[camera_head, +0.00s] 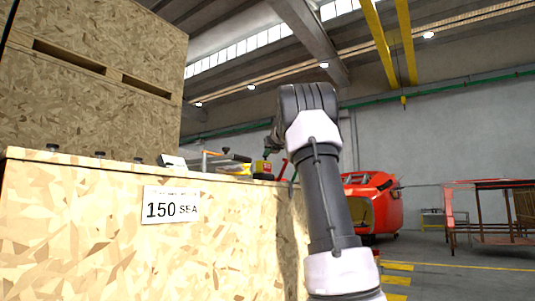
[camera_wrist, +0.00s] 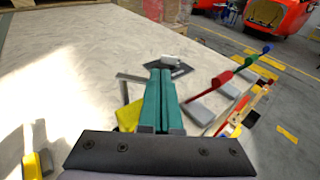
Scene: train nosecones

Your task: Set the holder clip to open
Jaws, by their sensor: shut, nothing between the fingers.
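My gripper (camera_wrist: 161,75) shows in the wrist view with its two teal fingers shut together and nothing between them. Its tips point at a dark flat plate (camera_wrist: 183,70) with a pale rounded piece (camera_wrist: 172,58) on it; I cannot tell whether they touch. To the right, a red lever (camera_wrist: 222,78) slopes up from a grey block (camera_wrist: 199,112). In the head view my arm hides most of the gripper.
A yellow piece (camera_wrist: 127,117) and a grey metal bar (camera_wrist: 133,79) lie left of the fingers. Another yellow fixture (camera_wrist: 31,165) is at lower left. The pale tabletop (camera_wrist: 70,60) is mostly clear at left. A red nosecone (camera_head: 371,207) stands on the floor beyond.

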